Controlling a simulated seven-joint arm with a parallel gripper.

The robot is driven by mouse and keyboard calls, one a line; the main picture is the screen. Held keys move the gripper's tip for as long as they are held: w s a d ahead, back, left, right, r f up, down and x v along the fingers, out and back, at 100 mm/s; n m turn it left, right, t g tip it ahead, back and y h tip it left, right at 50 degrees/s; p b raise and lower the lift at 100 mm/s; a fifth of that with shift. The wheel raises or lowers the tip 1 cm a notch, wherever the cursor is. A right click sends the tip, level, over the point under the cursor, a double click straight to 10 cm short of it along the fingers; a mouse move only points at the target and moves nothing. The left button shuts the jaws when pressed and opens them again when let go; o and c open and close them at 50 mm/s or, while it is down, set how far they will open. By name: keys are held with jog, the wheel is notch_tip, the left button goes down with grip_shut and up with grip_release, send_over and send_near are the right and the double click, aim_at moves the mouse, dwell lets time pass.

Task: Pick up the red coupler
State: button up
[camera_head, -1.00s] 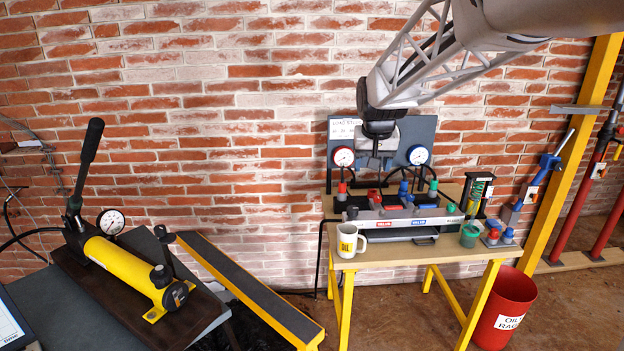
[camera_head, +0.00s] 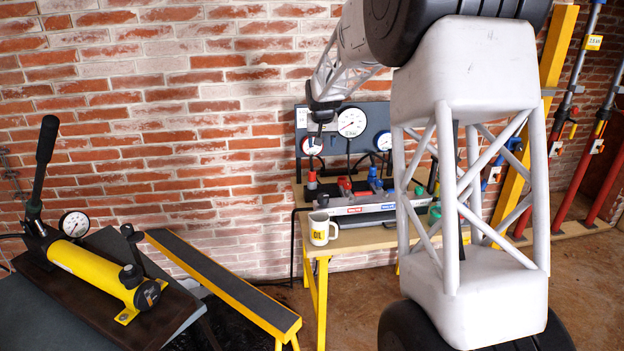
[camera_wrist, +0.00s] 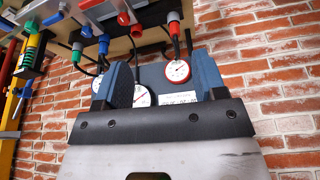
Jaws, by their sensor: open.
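Several red fittings sit on the bench, and I cannot tell for sure which is the red coupler. One red fitting (camera_head: 345,187) is at the back of the grey valve rail. Another red fitting (camera_head: 311,182) stands at the left under a hose. In the wrist view a red fitting with a pale collar (camera_wrist: 174,24) and a red knob (camera_wrist: 124,19) show at the top. My gripper (camera_head: 319,129) is above the bench's left part, in front of the gauge panel, apart from the fittings. In the wrist view my gripper (camera_wrist: 160,82) is open, with nothing seen between its fingers.
The gauge panel (camera_head: 375,117) with several dials stands behind the rail (camera_head: 362,208). Blue fittings (camera_head: 375,179) sit beside the red ones. A white mug (camera_head: 320,229) stands at the bench's front left. My arm hides the bench's right side. A yellow pump (camera_head: 98,270) is at left.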

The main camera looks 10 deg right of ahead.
jog(key=w+f, duration=0.9)
jog(key=w, duration=0.4)
send_over(312, 168)
jog(key=s, duration=0.2)
notch_tip(312, 168, down, 8)
jog(key=shift+a+r, duration=0.1)
jog(key=shift+w, duration=0.1)
jog(key=shift+x, duration=1.35)
jog(key=shift+x, duration=2.65)
jog(key=shift+c, duration=0.3)
jog(key=c, duration=1)
